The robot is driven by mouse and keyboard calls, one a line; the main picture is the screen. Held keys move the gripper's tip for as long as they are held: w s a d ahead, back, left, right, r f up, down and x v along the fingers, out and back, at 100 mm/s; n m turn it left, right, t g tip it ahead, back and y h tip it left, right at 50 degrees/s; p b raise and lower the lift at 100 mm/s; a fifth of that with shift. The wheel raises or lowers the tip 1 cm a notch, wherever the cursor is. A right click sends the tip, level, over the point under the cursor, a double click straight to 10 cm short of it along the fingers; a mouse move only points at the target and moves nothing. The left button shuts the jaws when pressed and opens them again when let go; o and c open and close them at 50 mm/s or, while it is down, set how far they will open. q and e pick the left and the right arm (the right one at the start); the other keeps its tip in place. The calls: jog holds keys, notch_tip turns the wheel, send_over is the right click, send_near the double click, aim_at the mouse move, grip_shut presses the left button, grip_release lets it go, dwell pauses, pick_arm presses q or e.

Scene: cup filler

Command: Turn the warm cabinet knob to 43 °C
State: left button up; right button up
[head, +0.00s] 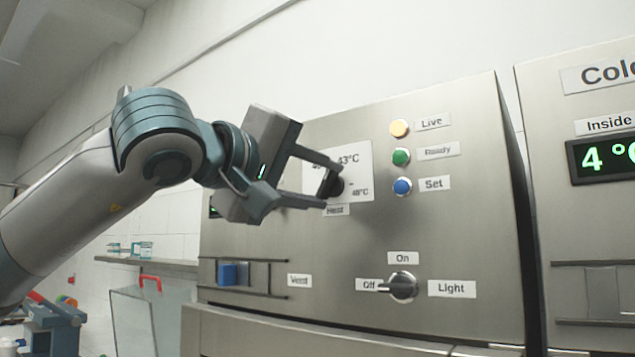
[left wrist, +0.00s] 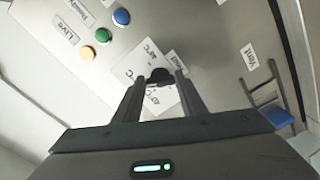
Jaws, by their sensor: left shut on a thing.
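The warm cabinet knob (head: 334,185) is a black dial on a white scale plate (head: 358,192) on the steel cabinet front. In the left wrist view the knob (left wrist: 160,77) sits between the fingertips. The gripper hides the left part of the plate, and I cannot make out the knob's pointer. My right gripper is not in view.
Yellow (head: 399,128), green (head: 401,157) and blue (head: 402,186) buttons sit right of the plate. A light switch (head: 403,286) is below. A blue vent slider (head: 233,274) with rails is at lower left. The cold cabinet (head: 585,240) stands at right.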

pick_arm(q)
jog(key=shift+f, duration=0.15)
jog(key=o, duration=1.1)
jog(key=shift+c, duration=0.2)
jog(key=shift+s, duration=0.1)
jog(key=shift+s+a, duration=0.35)
jog(key=shift+s, duration=0.1)
jog(key=b+v, duration=0.2)
jog(key=v, duration=1.4)
jog(key=shift+b, duration=0.4)
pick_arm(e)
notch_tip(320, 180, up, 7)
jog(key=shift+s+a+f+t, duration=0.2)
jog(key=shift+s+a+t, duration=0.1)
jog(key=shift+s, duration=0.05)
